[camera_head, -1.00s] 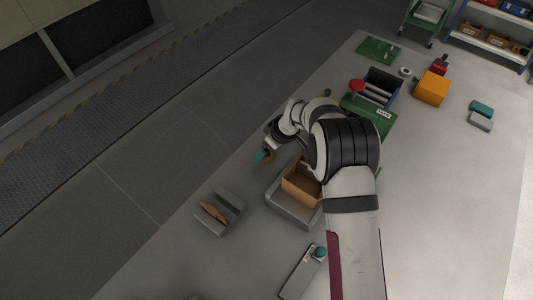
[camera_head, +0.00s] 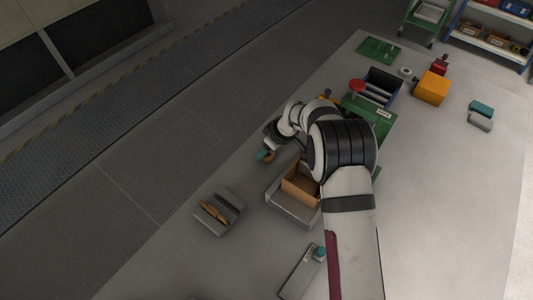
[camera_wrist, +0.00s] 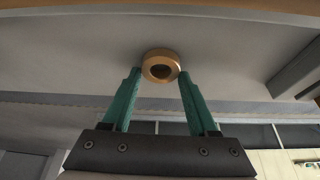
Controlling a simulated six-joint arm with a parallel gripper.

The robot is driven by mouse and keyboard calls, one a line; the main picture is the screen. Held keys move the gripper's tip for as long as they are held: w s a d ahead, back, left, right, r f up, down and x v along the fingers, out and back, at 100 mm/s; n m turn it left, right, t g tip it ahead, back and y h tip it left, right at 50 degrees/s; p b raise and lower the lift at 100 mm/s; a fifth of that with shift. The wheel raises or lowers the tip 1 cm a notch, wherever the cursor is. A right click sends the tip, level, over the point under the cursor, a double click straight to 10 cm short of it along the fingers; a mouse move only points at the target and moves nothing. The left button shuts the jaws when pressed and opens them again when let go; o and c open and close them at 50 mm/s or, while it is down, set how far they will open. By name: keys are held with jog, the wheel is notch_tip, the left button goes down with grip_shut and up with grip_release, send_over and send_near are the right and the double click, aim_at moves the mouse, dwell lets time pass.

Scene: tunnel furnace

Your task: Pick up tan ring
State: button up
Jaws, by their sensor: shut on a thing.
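The tan ring (camera_wrist: 148,68) shows in the wrist view between the tips of my gripper (camera_wrist: 160,80), which has two teal fingers. The fingers are shut on the ring's sides, and its dark hole faces the camera. In the head view, my gripper (camera_head: 265,156) hangs above the near-left edge of the table, behind the tan open box. Its teal fingertip shows there, with a small brownish patch beside it; the ring's outline is too small to make out clearly.
A tan open box (camera_head: 297,192) sits in a grey tray (camera_head: 290,207) just in front of my gripper. A grey holder (camera_head: 228,199) with a brown piece stands to the left. A green board (camera_head: 378,116) and an orange box (camera_head: 432,89) lie to the right.

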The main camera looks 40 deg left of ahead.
notch_tip(320, 180, up, 7)
dwell(0.8)
